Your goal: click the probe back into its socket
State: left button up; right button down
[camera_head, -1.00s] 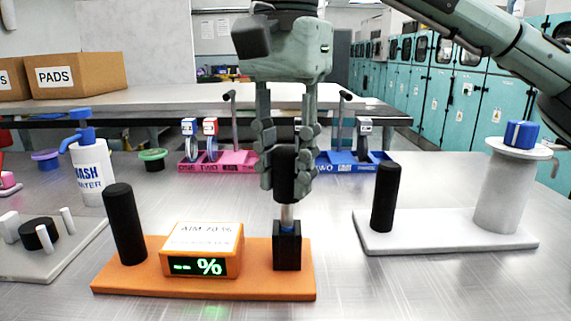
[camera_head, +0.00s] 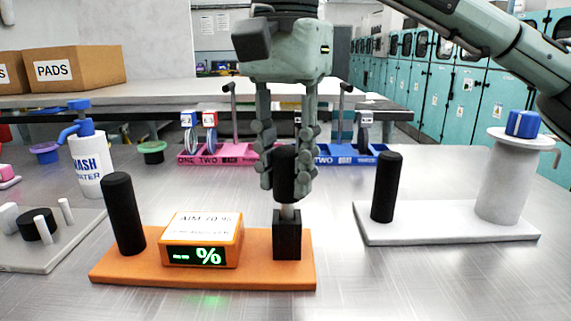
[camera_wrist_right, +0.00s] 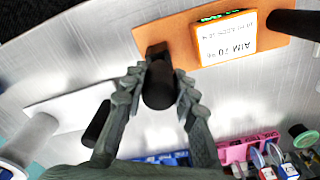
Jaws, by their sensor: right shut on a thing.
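The probe (camera_head: 284,173) has a black handle and a short silver shaft. It stands upright with its lower end in the black socket (camera_head: 287,235) at the right end of an orange base (camera_head: 200,275). A thin band of silver shaft shows between handle and socket. My right gripper (camera_head: 286,180) points down, shut on the probe's handle; it also shows in the right wrist view (camera_wrist_right: 158,95). My left gripper is not seen.
A black post (camera_head: 123,213) stands at the base's left end. A white stand (camera_head: 450,228) with a black post and a blue-topped spool is at right. A wash bottle (camera_head: 88,165) stands at left. Pink (camera_head: 225,155) and blue trays are behind the gripper.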

jog(key=shift+f+b, duration=0.65)
jog(key=shift+f, duration=0.45)
dwell(0.3)
jog(key=c, duration=1.1)
grip_release()
jog(key=shift+o, duration=0.2)
jog(key=o, duration=0.5)
jog(key=shift+r, duration=0.1)
